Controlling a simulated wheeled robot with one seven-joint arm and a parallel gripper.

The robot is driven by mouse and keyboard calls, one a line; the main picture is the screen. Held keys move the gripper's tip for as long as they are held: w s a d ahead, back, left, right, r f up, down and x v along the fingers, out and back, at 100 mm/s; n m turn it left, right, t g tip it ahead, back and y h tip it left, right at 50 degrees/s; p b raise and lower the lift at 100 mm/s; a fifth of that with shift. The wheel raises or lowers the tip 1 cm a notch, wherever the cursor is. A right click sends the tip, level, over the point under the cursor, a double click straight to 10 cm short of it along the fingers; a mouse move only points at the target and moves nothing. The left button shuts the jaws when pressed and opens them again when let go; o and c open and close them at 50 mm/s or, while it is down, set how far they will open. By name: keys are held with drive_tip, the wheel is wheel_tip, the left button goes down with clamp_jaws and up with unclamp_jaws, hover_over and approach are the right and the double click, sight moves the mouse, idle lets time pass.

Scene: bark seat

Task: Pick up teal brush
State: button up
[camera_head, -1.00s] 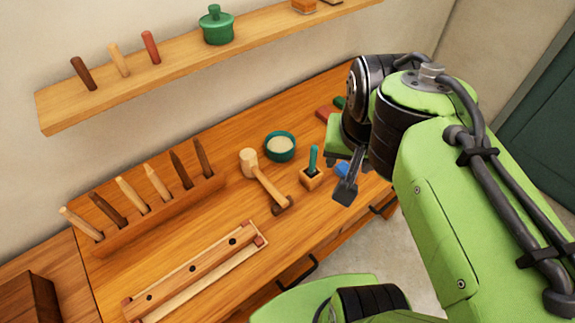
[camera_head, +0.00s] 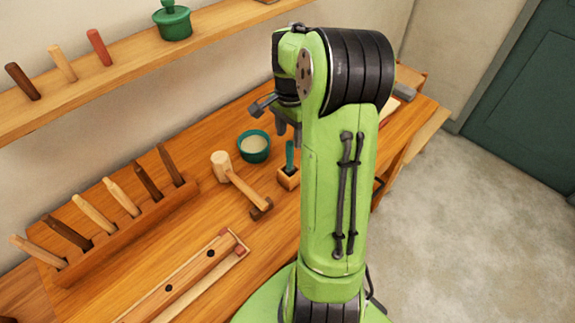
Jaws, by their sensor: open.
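The teal brush (camera_head: 290,154) stands upright in a small wooden block holder (camera_head: 289,178) on the workbench, just left of my arm. Its handle points up; its lower end is hidden inside the holder. My gripper (camera_head: 272,118) is above and slightly left of the brush, over the back part of the bench. Its dark fingers are spread and empty, and partly hidden by the arm. It is not touching the brush.
A teal bowl (camera_head: 254,146) with pale contents and a wooden mallet (camera_head: 240,185) lie left of the brush. A rack (camera_head: 130,232) of several handles stands further left. The wall shelf (camera_head: 120,72) holds a green pot (camera_head: 173,21).

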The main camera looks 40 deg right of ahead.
sight(290, 142)
wheel_tip(290, 142, down, 7)
drive_tip(key=shift+r+b, duration=0.2)
drive_tip(key=shift+b, duration=0.15)
drive_tip(key=shift+c, duration=0.3)
drive_tip(key=shift+r, duration=0.1)
clamp_jaws()
